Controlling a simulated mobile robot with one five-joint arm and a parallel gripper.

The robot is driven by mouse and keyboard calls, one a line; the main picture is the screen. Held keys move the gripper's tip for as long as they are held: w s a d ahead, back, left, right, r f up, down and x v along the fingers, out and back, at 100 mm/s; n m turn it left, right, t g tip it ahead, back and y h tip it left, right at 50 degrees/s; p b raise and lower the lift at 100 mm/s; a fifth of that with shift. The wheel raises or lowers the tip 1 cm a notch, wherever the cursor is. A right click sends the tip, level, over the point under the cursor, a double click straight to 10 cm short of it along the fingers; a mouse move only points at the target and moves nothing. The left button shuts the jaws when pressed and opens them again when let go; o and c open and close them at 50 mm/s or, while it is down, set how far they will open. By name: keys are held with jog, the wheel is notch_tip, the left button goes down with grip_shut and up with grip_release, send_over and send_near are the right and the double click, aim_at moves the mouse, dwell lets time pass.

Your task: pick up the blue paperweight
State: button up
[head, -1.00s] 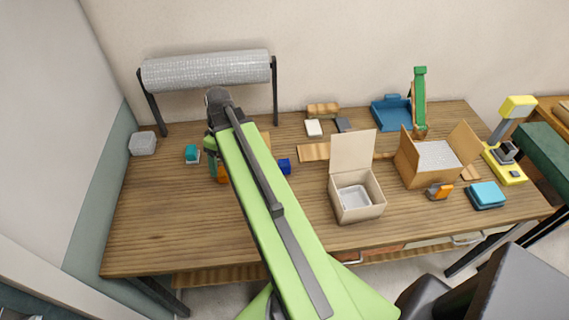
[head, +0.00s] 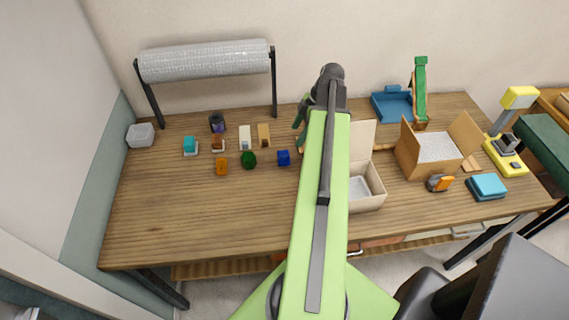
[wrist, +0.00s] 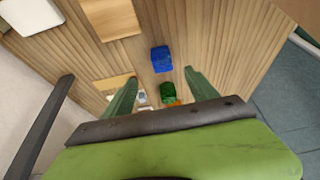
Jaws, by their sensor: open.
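The blue paperweight (head: 284,158) is a small dark blue block on the wooden table, just left of my arm in the head view. In the wrist view the blue paperweight (wrist: 161,58) lies above the fingertips, clear of them. My gripper (wrist: 160,88) is open and empty, its two green fingers spread apart. In the head view my gripper (head: 301,118) is partly hidden by my arm, above the table and behind the paperweight to its right.
A green piece (head: 249,159) and an orange piece (head: 222,167) sit left of the paperweight. More small items stand behind them. A cardboard box (head: 367,186) is partly hidden right of my arm. The front left of the table is clear.

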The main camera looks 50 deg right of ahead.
aim_at(284, 154)
jog(key=b+x, duration=0.5)
jog(key=x, duration=0.2)
jog(key=shift+s, duration=0.1)
jog(key=shift+a+f, duration=0.1)
jog(key=shift+f, duration=0.2)
jog(key=shift+w+r, duration=0.1)
jog(key=shift+w, duration=0.1)
jog(key=b+x, duration=0.5)
jog(key=shift+a, duration=0.4)
jog(key=shift+r, duration=0.1)
grip_shut()
